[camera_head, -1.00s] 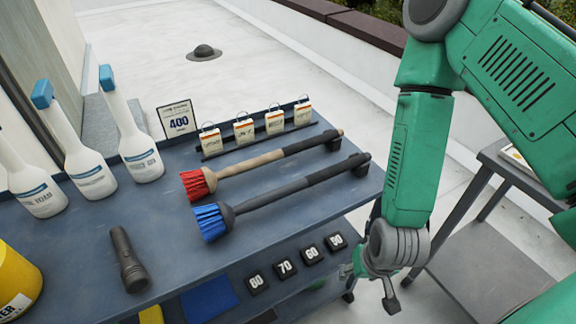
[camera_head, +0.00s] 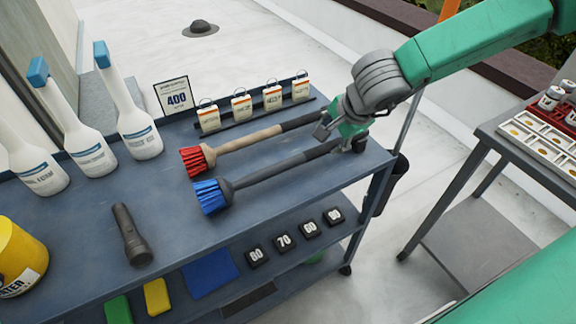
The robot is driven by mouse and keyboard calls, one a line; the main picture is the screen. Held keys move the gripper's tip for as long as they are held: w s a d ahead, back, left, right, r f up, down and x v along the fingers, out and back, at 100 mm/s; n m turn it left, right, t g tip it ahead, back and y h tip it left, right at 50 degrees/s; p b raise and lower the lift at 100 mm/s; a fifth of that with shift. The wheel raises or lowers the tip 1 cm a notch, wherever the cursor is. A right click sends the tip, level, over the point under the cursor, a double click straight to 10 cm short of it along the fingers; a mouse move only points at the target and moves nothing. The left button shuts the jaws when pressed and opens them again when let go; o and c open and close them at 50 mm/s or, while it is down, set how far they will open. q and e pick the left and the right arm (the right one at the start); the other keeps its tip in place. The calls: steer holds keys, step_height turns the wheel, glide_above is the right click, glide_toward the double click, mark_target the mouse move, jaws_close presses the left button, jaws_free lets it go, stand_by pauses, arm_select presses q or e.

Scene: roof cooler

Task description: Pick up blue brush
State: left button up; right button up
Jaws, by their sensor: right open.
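The blue brush (camera_head: 270,174) lies on the top shelf of the dark blue cart (camera_head: 190,228). Its blue bristles point left and its dark handle runs up to the right. A red brush (camera_head: 240,142) with a wooden handle and dark grip lies just behind it, roughly parallel. My right gripper (camera_head: 334,132) is open over the right ends of the two handles, and it hides the tips of both. I cannot tell whether it touches either handle. My left gripper is not in view.
A black flashlight (camera_head: 131,235) and yellow container (camera_head: 18,257) are at the front left. Another table (camera_head: 500,145) stands at the right.

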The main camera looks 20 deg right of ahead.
mark_target(326, 148)
steer(key=x, duration=0.2)
steer(key=shift+w+d+f, duration=0.1)
steer(key=shift+f, duration=0.25)
steer(key=shift+w+d+f+b, duration=0.2)
steer(key=shift+f+b, duration=0.1)
steer(key=shift+f, duration=0.15)
steer(key=x, duration=0.2)
steer(key=b+x, duration=0.1)
steer(key=shift+s+d+f, duration=0.1)
steer(key=shift+d+f, duration=0.2)
steer(key=shift+f, duration=0.1)
steer(key=shift+w+a+f, duration=0.1)
steer(key=shift+w+f, duration=0.25)
steer(key=shift+f, duration=0.1)
jaws_close()
